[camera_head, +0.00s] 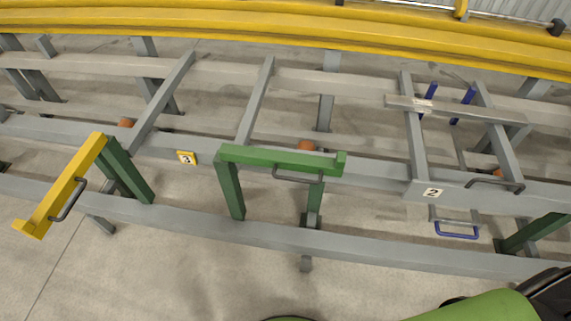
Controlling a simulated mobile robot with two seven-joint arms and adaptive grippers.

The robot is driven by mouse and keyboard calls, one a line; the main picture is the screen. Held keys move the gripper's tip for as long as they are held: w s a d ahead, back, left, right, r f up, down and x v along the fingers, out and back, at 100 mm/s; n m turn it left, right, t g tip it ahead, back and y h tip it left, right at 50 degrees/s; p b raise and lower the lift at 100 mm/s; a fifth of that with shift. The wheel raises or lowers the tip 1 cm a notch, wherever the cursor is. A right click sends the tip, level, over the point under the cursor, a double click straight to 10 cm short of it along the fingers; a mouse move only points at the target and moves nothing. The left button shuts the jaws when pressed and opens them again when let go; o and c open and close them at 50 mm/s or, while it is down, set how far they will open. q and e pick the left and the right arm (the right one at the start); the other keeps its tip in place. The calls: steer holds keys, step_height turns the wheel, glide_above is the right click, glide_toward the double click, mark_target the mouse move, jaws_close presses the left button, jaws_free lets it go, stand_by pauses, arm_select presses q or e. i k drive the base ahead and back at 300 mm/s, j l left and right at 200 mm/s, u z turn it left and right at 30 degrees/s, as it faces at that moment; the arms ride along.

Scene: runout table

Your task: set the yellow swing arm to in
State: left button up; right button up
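The yellow swing arm (62,188) is at the left of the head view. It is a straight yellow bar slanting from a green post at the table's front rail out to the lower left. Its outer end hangs over the floor, in front of the rail. A dark curved handle (68,200) is fixed along its right side. Nothing touches the arm or handle. Neither of my gripper fingertips is in view. Part of my own green and black body shows at the lower right, far from the swing arm.
The grey runout table (250,232) runs across the view. A green bar with a handle (282,161) stands near the middle. A blue handle (457,232) hangs at the right. Floor in front is clear.

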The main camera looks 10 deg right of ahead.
mark_target(43, 218)
steer(key=u, duration=1.25)
